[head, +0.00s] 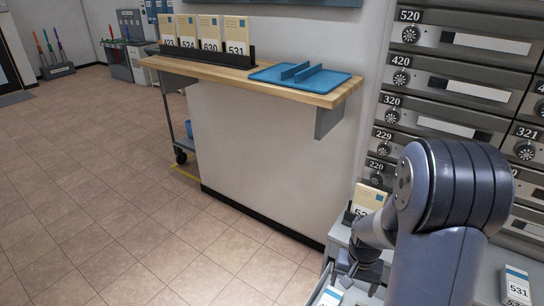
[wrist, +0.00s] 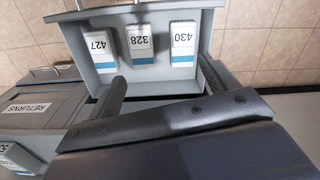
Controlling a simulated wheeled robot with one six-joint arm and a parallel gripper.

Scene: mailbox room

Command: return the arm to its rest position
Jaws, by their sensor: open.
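My gripper (head: 357,283) is at the lower right of the head view, below my bent arm, close to a drawer with a white and blue box (head: 329,296) in it. In the wrist view my gripper (wrist: 163,84) has its two dark fingers spread apart with nothing between them. Beyond the fingertips is a grey open drawer (wrist: 105,78) holding boxes labelled 427 (wrist: 100,49), 328 (wrist: 139,44) and 430 (wrist: 183,43). The fingers overlap the drawer's near edge in the picture; I cannot tell whether they touch it.
A grey RETURNS unit (wrist: 35,108) stands left in the wrist view. In the head view, numbered mailboxes (head: 450,75) fill the right wall. Box 531 (head: 516,287) stands lower right. A wooden shelf (head: 300,93) holds a blue tray (head: 325,88) and several boxes. Tiled floor (head: 110,180) is clear at left.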

